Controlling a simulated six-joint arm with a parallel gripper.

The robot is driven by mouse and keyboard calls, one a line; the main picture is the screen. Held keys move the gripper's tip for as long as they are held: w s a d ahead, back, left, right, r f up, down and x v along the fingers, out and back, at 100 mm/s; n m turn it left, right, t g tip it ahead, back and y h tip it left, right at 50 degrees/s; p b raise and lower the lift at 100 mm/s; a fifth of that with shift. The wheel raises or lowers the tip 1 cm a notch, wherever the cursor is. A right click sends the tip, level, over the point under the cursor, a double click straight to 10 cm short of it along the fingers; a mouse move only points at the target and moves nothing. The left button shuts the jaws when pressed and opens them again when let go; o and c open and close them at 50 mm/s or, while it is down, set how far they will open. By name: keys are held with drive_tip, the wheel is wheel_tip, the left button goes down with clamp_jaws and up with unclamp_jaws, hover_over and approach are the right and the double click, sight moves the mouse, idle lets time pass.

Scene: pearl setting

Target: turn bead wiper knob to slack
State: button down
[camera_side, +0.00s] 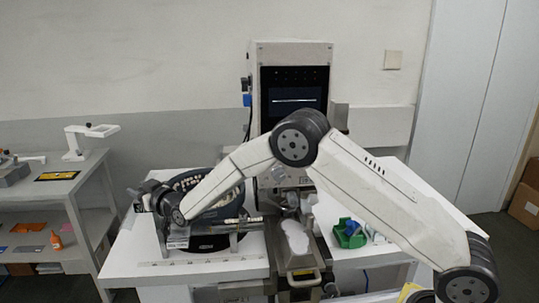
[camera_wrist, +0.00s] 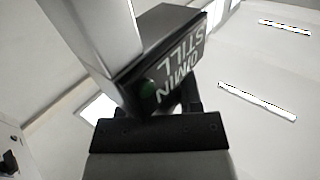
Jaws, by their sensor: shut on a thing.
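The round dark bead bowl (camera_side: 236,202) stands on the white bench at the left, with pale beads showing inside it. My gripper (camera_side: 165,222) is at the left side of the bowl, low beside a metal bracket. In the wrist view my gripper (camera_wrist: 185,105) reaches up from its dark mount against a black block (camera_wrist: 165,55) with white lettering, partly readable as "STILL", and a green dot. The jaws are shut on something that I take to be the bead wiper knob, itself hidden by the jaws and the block. Its turned position cannot be told.
A machine cabinet with a dark screen (camera_side: 294,97) stands behind my arm. A metal drawer (camera_side: 303,274) and a green holder (camera_side: 349,234) are right of the bowl. A side shelf (camera_side: 60,215) with small items stands at the far left.

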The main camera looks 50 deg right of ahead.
drive_tip(key=shift+r, duration=0.1)
drive_tip(key=shift+c, duration=1.4)
unclamp_jaws()
drive_tip(key=shift+s, duration=0.15)
drive_tip(key=s, duration=0.7)
drive_tip(key=shift+s+d, duration=0.25)
drive_tip(key=shift+d, duration=0.2)
